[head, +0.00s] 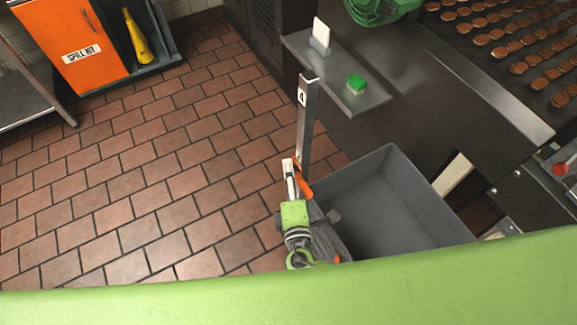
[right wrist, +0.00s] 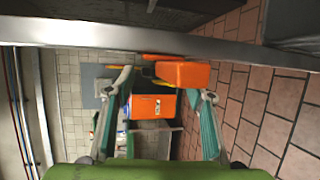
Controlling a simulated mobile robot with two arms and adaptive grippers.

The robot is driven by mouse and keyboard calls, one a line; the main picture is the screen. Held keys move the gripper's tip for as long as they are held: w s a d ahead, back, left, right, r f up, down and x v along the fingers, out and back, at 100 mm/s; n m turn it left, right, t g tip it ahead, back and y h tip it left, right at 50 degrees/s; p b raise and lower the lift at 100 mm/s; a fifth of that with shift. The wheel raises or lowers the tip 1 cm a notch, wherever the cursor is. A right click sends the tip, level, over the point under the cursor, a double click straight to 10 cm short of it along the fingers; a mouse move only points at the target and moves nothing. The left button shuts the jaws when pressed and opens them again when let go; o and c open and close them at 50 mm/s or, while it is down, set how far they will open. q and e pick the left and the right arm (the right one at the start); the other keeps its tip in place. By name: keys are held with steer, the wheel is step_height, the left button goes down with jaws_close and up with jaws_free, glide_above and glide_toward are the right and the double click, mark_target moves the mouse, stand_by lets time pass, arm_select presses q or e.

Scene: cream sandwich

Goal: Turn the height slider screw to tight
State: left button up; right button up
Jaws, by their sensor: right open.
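A grey metal post (head: 305,120) with a label reading 4 stands near the middle of the head view. An orange screw handle (head: 302,184) is at its lower part. In the right wrist view the post (right wrist: 60,32) crosses the top as a bar, with the orange handle (right wrist: 183,74) just below it. My right gripper (head: 291,176) is beside the handle in the head view. In the right wrist view its two fingers (right wrist: 163,88) are spread, with the handle near their tips, closer to the right finger. Contact cannot be told. My left gripper is not in view.
A grey bin (head: 370,205) stands right of my right gripper. An orange spill kit cabinet (head: 75,45) is at the far left. Open tiled floor (head: 130,190) lies to the left.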

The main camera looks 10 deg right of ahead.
steer(key=w, duration=0.2)
steer(key=shift+w+f, duration=0.25)
steer(key=shift+w, duration=0.05)
steer(key=shift+c, duration=1.2)
steer(key=c, duration=0.9)
steer(key=t+b, duration=0.2)
steer(key=b, duration=0.8)
steer(key=shift+f+m+b, duration=0.2)
steer(key=shift+m+b, duration=0.1)
steer(key=shift+m, duration=0.1)
steer(key=shift+r+t+b, duration=0.25)
steer(key=shift+t+b, duration=0.05)
steer(key=shift+b, duration=0.1)
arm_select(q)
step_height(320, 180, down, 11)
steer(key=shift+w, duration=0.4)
arm_select(e)
steer(key=shift+r, duration=0.1)
